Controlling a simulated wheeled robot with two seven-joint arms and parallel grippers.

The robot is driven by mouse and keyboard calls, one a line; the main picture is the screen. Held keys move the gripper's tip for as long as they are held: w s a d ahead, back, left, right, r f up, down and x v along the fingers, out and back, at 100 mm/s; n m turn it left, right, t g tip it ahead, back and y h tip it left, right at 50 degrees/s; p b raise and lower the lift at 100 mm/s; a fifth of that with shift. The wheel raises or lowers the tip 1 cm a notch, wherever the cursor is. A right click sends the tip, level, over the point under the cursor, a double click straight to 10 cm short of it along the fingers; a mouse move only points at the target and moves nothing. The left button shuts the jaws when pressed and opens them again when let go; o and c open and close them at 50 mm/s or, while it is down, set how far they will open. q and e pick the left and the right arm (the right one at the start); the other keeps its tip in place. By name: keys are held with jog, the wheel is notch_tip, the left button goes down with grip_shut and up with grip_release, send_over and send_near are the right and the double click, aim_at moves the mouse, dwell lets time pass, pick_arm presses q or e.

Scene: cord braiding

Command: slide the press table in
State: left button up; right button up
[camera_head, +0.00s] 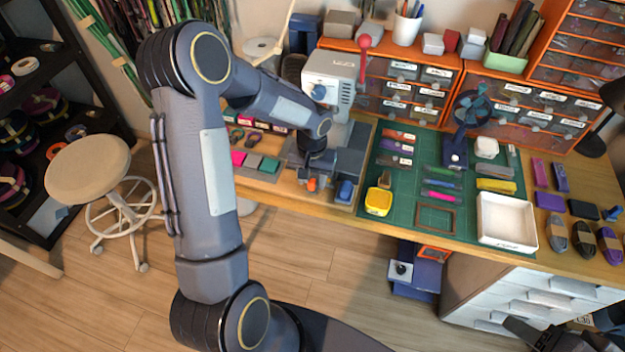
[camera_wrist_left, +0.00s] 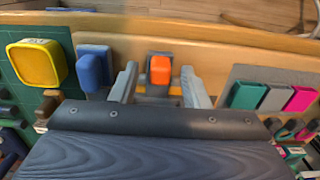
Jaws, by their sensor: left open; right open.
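The press (camera_head: 333,80), a pale machine with a red-knobbed lever, stands on the workbench. Its grey press table (camera_head: 346,162) sits low at the bench's front edge, largely hidden by my left arm. An orange knob (camera_head: 311,185) shows at the front, with a blue block (camera_head: 345,190) to its right. My left gripper (camera_head: 312,176) is over the orange knob, pointing down. In the left wrist view, the open fingers (camera_wrist_left: 160,88) stand either side of the orange knob (camera_wrist_left: 160,70), with visible gaps. My right gripper (camera_head: 560,335) is partly visible at the lower right, away from the press.
A green cutting mat (camera_head: 405,205) with a yellow dish (camera_head: 378,202) and a white tray (camera_head: 507,222) lies right of the press. Pink, grey and teal blocks (camera_head: 254,161) are on its left. Orange drawer units (camera_head: 405,90) stand behind. A stool (camera_head: 88,170) is at left.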

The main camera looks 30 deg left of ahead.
pick_arm(q)
jog(key=shift+f, duration=0.6)
